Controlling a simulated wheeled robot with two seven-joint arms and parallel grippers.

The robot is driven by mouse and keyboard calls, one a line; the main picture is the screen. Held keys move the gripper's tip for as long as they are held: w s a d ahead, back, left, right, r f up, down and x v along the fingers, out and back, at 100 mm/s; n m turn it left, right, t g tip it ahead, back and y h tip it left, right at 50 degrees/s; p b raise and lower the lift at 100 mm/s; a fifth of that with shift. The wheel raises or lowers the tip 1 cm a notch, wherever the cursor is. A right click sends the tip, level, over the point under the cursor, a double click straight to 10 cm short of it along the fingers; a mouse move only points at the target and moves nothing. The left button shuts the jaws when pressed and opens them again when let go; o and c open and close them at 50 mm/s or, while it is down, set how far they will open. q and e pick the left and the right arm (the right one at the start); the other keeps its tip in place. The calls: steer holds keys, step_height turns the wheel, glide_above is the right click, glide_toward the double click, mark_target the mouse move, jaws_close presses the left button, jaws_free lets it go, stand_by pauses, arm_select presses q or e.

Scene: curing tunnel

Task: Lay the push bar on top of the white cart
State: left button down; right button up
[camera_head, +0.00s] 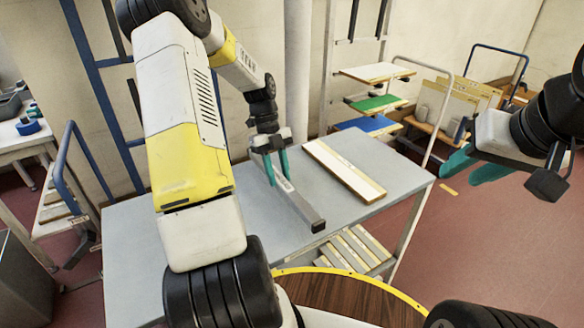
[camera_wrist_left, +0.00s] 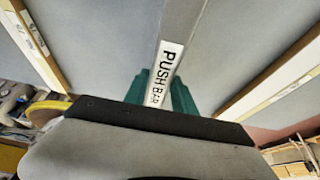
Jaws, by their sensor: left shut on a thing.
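The push bar (camera_head: 303,207) is a long grey bar with a dark end block. Its white "PUSH BAR" label (camera_wrist_left: 165,75) faces up in the left wrist view. My left gripper (camera_head: 277,168) has its teal fingers shut on the bar, one on each side. The bar is over the grey top of the cart (camera_head: 130,245), which has a white frame. I cannot tell whether the bar touches the top or hangs just above it. My right gripper (camera_head: 477,168) is open and empty, off the cart's right side.
A white board with wooden edges (camera_head: 345,170) lies on the top, right of the bar. A second board (camera_wrist_left: 35,40) shows left in the left wrist view. Slatted pieces (camera_head: 350,250) sit below the near edge.

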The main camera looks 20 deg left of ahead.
mark_target(276, 173)
arm_select(q)
steer(key=shift+w+a, duration=0.3)
steer(key=shift+w, duration=0.15)
step_height(276, 173, down, 4)
steer(key=shift+w+a+r, duration=0.1)
steer(key=shift+r, duration=0.05)
steer(key=c, duration=1)
jaws_free()
steer(key=shift+c, duration=0.2)
